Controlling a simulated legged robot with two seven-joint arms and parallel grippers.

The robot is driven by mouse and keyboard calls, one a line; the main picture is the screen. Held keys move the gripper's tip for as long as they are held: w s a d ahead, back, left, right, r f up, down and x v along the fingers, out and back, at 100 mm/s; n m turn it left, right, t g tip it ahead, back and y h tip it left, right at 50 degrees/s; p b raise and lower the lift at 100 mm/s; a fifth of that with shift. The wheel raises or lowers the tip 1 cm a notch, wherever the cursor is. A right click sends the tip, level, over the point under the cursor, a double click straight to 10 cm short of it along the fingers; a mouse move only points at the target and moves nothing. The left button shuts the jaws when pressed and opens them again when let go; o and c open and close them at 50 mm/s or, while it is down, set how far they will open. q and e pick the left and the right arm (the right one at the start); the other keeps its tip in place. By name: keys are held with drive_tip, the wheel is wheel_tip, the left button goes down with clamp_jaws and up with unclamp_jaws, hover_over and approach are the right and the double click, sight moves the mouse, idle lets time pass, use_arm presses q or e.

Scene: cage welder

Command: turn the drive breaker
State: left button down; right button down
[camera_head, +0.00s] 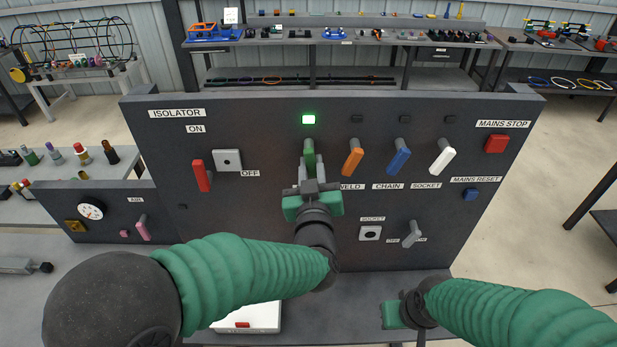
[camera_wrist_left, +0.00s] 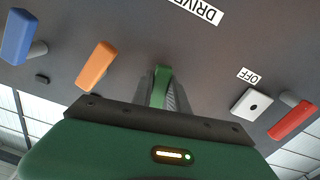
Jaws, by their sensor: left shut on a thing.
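The drive breaker is the green lever (camera_head: 309,150) on the dark panel (camera_head: 255,225), below a lit green lamp (camera_head: 308,119). My left gripper (camera_head: 311,178) is shut on this lever. In the left wrist view the green lever (camera_wrist_left: 162,82) stands between the fingers, near the DRIVE label (camera_wrist_left: 196,10). The gripper hides the lever's lower part and its label in the head view. My right gripper (camera_head: 403,312) is low at the right, in front of the panel and away from the levers. Its fingers do not show clearly.
Orange (camera_head: 353,157), blue (camera_head: 398,156) and white (camera_head: 442,157) levers stand in a row to the right, under unlit lamps. The red isolator handle (camera_head: 202,175) is to the left. A grey socket lever (camera_head: 411,235) is lower right. A white box (camera_head: 247,318) lies below.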

use_arm(q)
drive_tip(key=shift+d+f+n+b, duration=0.1)
drive_tip(key=shift+d+n+b, duration=0.15)
drive_tip(key=shift+n+b, duration=0.7)
drive_tip(key=c, duration=1.5)
unclamp_jaws()
drive_tip(key=shift+o, duration=1.1)
drive_tip(key=shift+w+d, duration=0.15)
drive_tip(key=shift+w, duration=0.15)
drive_tip(key=shift+s, duration=0.1)
